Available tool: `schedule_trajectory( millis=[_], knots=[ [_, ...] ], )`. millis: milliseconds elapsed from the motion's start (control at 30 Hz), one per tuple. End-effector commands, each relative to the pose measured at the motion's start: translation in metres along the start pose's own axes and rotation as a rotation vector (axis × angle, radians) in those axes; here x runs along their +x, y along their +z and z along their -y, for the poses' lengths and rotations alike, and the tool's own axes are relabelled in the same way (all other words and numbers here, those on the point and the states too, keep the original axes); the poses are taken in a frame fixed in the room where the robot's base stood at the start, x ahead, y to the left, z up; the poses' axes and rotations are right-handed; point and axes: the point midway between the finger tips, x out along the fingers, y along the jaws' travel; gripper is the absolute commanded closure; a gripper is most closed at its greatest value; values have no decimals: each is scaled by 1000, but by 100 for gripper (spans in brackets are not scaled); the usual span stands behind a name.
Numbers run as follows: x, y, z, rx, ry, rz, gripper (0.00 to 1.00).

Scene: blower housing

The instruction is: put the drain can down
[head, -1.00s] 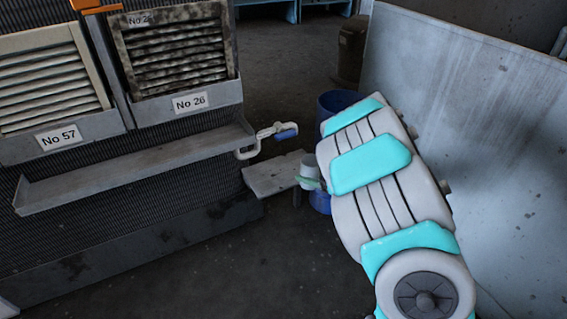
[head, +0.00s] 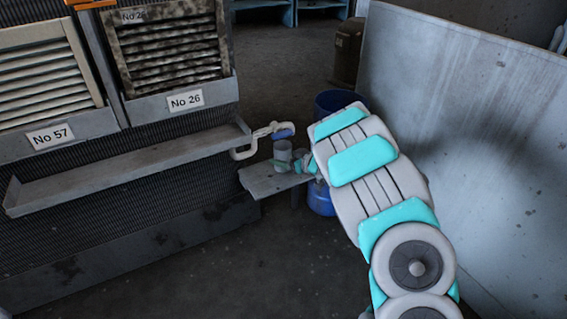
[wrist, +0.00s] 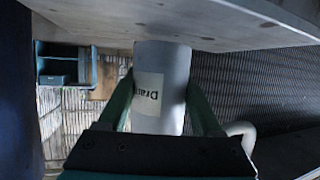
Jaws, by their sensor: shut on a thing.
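The drain can (head: 283,155) is a grey cylinder over the small grey platform (head: 262,184) beside the filter housing. In the wrist view the can (wrist: 162,60) carries a white label reading "Drai…", partly cut off. My gripper (wrist: 160,82) has its green fingers on both sides of the can and is shut on it. In the head view my gripper (head: 303,163) reaches the can from the right, partly hidden by my arm. In the wrist view one end of the can meets the grey slab; I cannot tell whether it bears its weight there.
A white pipe with a blue grip (head: 265,136) juts out just behind the can. A long grey ledge (head: 120,172) runs left along the housing. Blue containers (head: 321,200) stand right of the platform. A large pale panel (head: 480,130) closes off the right. The front floor is clear.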

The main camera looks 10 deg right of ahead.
Motion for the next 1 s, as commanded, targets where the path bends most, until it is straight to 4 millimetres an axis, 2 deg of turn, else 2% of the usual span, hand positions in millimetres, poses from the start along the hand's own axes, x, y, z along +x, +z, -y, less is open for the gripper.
schedule_trajectory(
  millis=[33,100,433,467,733,1000],
  knots=[
    [4,10,0,2,-1,1,91],
    [5,13,0,1,0,0,91],
    [5,14,0,1,0,-1,91],
    [6,14,0,1,0,-1,32],
    [5,14,0,0,0,-1,3],
    [5,13,0,0,0,-1,3]
  ],
)
